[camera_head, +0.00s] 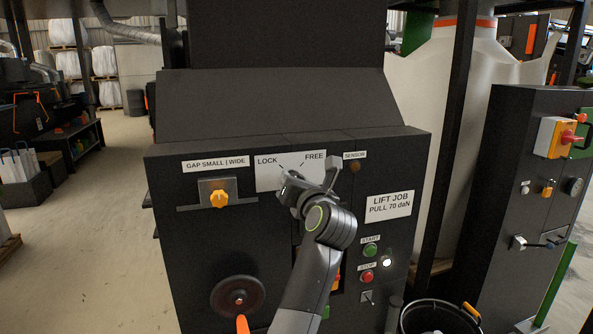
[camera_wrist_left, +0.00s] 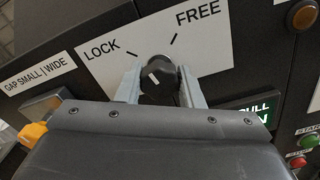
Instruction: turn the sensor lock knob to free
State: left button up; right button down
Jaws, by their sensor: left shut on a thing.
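The sensor lock knob (camera_wrist_left: 158,80) is black and round with a short white mark, seen in the left wrist view. The white mark slants up and left, toward the LOCK side. My left gripper (camera_wrist_left: 159,88) is shut on the knob, one finger on each side. In the head view my left gripper (camera_head: 308,184) is at the lower part of the LOCK/FREE plate (camera_head: 264,178) and hides the knob. The brown SENSOR lamp (camera_head: 355,167) is right of it and looks unlit. My right gripper is not in view.
A yellow gap knob (camera_head: 219,199) is left of the plate. A LIFT JOB sign (camera_head: 389,206), a green START button (camera_head: 370,250) and a red STOP button (camera_head: 367,277) are to the right. A handwheel (camera_head: 238,298) is lower left, a black bin (camera_head: 437,318) lower right.

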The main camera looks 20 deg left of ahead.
pick_arm(q)
jog(key=m+p, duration=0.1)
jog(key=m, duration=0.1)
jog(key=m+p, duration=0.1)
jog(key=p, duration=0.1)
jog(key=shift+r+m+p, duration=0.2)
jog(key=shift+m+p, duration=0.1)
jog(key=shift+m, duration=0.1)
jog(key=m+p, duration=0.1)
jog(key=m, duration=0.1)
jog(key=shift+f+m+p, duration=0.1)
jog(key=shift+m+p, duration=0.2)
jog(key=shift+m, duration=0.1)
jog(key=shift+f+m, duration=0.1)
jog(key=shift+m, duration=2.6)
jog(key=o, duration=1)
